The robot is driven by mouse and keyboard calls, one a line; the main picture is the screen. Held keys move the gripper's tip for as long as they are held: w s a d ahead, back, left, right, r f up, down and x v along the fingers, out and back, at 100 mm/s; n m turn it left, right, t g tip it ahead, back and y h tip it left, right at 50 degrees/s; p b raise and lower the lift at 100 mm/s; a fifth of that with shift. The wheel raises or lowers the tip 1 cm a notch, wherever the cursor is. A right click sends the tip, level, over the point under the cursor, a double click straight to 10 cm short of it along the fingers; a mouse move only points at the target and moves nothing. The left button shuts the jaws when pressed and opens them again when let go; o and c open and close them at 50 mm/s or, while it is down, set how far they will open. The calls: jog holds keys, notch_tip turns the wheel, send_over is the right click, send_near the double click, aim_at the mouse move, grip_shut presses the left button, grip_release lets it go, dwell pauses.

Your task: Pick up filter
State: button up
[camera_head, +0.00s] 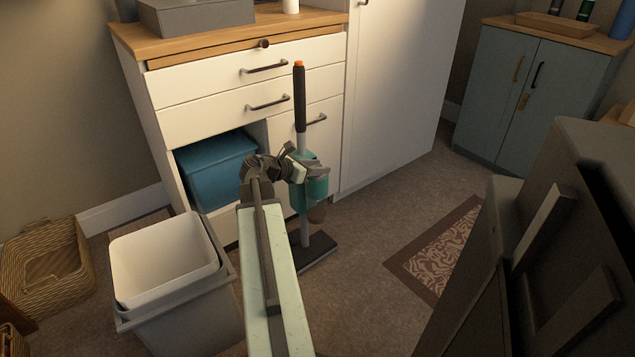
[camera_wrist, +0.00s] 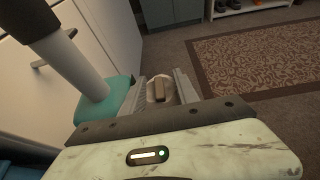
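A stick vacuum with a dark handle and a teal body (camera_head: 310,190) stands upright in front of the white drawers; its teal part (camera_wrist: 103,105) fills the left of the wrist view. The likely filter (camera_wrist: 160,90) is a pale round piece with a brown tab, seen between my fingers. In the head view a small brownish piece (camera_head: 317,214) shows low beside the teal body, perhaps the same thing. My gripper (camera_wrist: 160,92) is open, its fingers on either side of the pale piece with slight gaps. In the head view my gripper (camera_head: 312,170) overlaps the teal body.
White drawers (camera_head: 220,75) hold a blue bin (camera_head: 217,168) in an open bay. A grey bin with a white liner (camera_head: 165,260) and a wicker basket (camera_head: 45,265) stand left. A patterned rug (camera_head: 440,250) lies right on otherwise open carpet.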

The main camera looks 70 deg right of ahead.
grip_shut()
jog(key=shift+a, duration=0.1)
dwell(1.2)
